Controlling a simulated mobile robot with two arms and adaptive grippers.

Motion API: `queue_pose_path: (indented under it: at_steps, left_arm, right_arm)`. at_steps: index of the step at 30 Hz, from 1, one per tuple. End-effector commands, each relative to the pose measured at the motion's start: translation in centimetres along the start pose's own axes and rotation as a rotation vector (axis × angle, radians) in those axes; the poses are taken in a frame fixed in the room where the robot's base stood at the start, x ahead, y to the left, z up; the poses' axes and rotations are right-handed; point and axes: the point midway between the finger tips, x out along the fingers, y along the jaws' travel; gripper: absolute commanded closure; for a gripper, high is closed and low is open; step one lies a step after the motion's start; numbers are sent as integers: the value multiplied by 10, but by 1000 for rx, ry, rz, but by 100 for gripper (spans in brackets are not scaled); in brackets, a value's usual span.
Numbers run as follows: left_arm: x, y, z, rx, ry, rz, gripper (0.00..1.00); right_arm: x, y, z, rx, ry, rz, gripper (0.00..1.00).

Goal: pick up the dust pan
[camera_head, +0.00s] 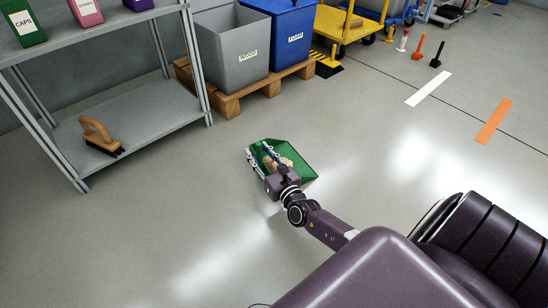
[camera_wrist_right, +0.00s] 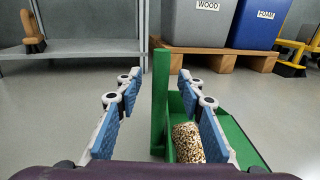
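The green dust pan (camera_head: 304,168) lies on the floor in the middle of the head view. A speckled beige lump (camera_wrist_right: 187,143) sits in it, seen between the pan's walls in the right wrist view. My right gripper (camera_head: 259,160) is at the pan's left end, low over the floor. In the right wrist view its fingers (camera_wrist_right: 160,78) are spread, one on each side of an upright green part of the dust pan (camera_wrist_right: 161,112). Gaps show on both sides of that part. My left gripper is not in view.
A brush with a wooden handle (camera_head: 98,134) lies on the lower shelf of the grey rack (camera_head: 150,108) at left. Grey (camera_head: 235,56) and blue (camera_head: 293,37) bins stand on a wooden pallet (camera_head: 228,101) behind the pan. The floor to the right is mostly clear.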

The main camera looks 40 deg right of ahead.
Motion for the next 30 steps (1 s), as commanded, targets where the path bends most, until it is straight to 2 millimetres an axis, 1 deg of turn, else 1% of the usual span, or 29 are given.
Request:
queue_pose_path:
  at_steps: [4, 12, 14, 30]
  left_arm:
    - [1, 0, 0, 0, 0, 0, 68]
    - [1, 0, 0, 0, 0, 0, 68]
    - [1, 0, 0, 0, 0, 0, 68]
    - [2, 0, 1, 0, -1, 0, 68]
  right_arm:
    - [0, 0, 1, 0, 0, 0, 66]
    - [0, 0, 0, 0, 0, 0, 95]
    - [0, 0, 0, 0, 0, 0, 100]
    - [0, 0, 3, -1, -2, -1, 100]
